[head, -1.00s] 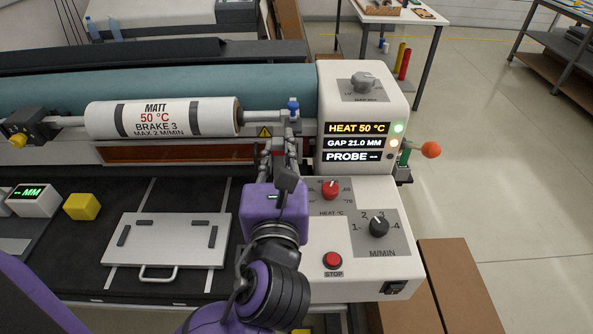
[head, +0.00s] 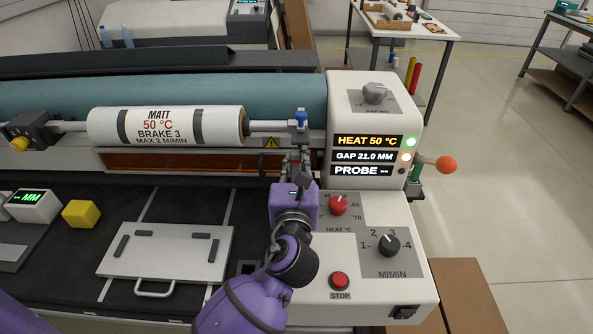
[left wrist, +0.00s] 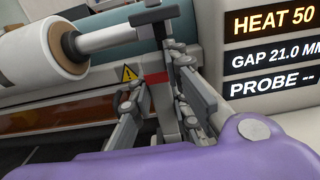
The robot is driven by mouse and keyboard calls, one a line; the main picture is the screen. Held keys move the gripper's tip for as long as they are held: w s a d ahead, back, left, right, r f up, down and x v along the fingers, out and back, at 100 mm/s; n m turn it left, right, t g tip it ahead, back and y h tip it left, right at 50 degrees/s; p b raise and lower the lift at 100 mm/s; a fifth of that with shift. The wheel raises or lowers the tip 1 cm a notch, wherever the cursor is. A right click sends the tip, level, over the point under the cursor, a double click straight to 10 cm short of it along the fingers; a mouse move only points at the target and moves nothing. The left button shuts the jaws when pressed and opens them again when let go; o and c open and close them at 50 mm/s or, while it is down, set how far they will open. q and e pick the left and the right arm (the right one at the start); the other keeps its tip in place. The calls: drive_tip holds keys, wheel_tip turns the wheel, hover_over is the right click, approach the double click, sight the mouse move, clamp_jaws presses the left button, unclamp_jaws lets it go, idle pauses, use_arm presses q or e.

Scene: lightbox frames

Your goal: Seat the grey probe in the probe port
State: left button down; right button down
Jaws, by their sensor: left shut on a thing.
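My left gripper (head: 296,160) stands upright just left of the white console (head: 367,95), in front of the shaft's end bracket. In the left wrist view its fingers (left wrist: 160,95) are closed in around a slim grey piece, which I take for the grey probe; the fingers hide most of it and its tip is not clear. A small dark round hole, likely the probe port (head: 401,171), is on the console face at the right end of the PROBE line, apart from the gripper. The PROBE readout (left wrist: 272,84) shows dashes. My right gripper is not in view.
A white MATT roll (head: 165,126) on its shaft lies left of the gripper. A red heat knob (head: 338,205), a speed knob (head: 388,245) and a red stop button (head: 340,281) are on the console's lower deck. A white plate (head: 165,252) and a yellow block (head: 81,214) lie left.

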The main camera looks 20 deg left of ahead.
use_arm(q)
wheel_tip(320, 180, down, 2)
drive_tip(key=shift+f, duration=0.1)
drive_tip(key=shift+s+f, duration=0.1)
drive_tip(key=shift+f, duration=0.1)
drive_tip(key=c, duration=1.7)
unclamp_jaws()
drive_tip(key=shift+o, duration=0.2)
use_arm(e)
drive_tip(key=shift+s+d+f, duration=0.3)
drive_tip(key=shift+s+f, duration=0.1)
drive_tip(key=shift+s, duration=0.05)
